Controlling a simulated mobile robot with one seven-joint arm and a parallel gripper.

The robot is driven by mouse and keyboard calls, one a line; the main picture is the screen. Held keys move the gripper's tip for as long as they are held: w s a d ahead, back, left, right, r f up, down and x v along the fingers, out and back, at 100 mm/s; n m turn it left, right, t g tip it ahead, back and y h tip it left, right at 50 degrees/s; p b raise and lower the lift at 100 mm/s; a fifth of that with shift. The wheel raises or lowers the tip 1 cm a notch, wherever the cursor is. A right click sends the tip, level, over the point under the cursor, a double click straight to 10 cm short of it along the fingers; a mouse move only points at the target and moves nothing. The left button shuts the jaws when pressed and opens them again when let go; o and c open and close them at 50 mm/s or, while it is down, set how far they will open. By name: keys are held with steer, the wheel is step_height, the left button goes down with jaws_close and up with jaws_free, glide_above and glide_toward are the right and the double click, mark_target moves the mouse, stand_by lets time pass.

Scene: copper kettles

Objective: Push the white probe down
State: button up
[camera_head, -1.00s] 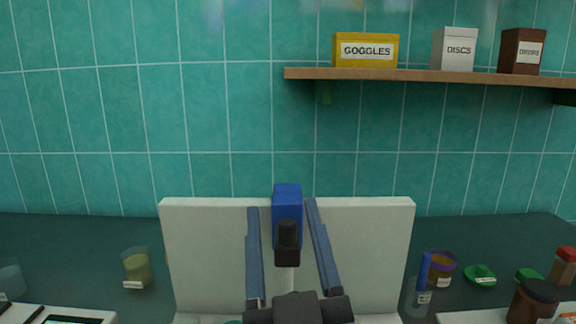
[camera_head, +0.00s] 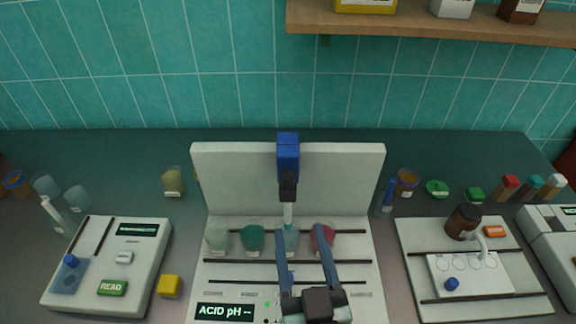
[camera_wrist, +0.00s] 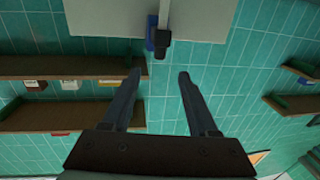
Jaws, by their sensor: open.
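The white probe (camera_head: 289,213) hangs upright from a black clamp (camera_head: 288,185) under a blue block (camera_head: 288,153). These are at the white back panel of the "ACID pH" station. In the wrist view the blue block (camera_wrist: 150,38) and black clamp (camera_wrist: 164,47) show beyond my fingertips. A clear beaker (camera_head: 291,240) is below the probe; I cannot tell whether the tip is inside it. My gripper (camera_head: 299,231) is open and empty, its fingers apart in front of the station. It also shows in the wrist view (camera_wrist: 160,74), touching nothing visible.
Beakers with green (camera_head: 252,238) and red (camera_head: 322,238) contents flank the probe on the station. A READ device (camera_head: 146,258) and yellow cube (camera_head: 169,286) are left. A white rack board (camera_head: 412,240) with a brown bottle (camera_head: 463,221) is right. A shelf (camera_head: 420,22) is above.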

mark_target(289, 186)
steer(key=w+p, duration=0.1)
steer(key=w, duration=0.3)
steer(key=w+a+p, duration=0.1)
steer(key=w+p, duration=0.1)
steer(key=w, duration=0.2)
steer(key=w+a+p, duration=0.1)
steer(key=w+p, duration=0.1)
steer(key=w, duration=0.2)
steer(key=shift+w, duration=0.25)
jaws_close()
stand_by(1.0)
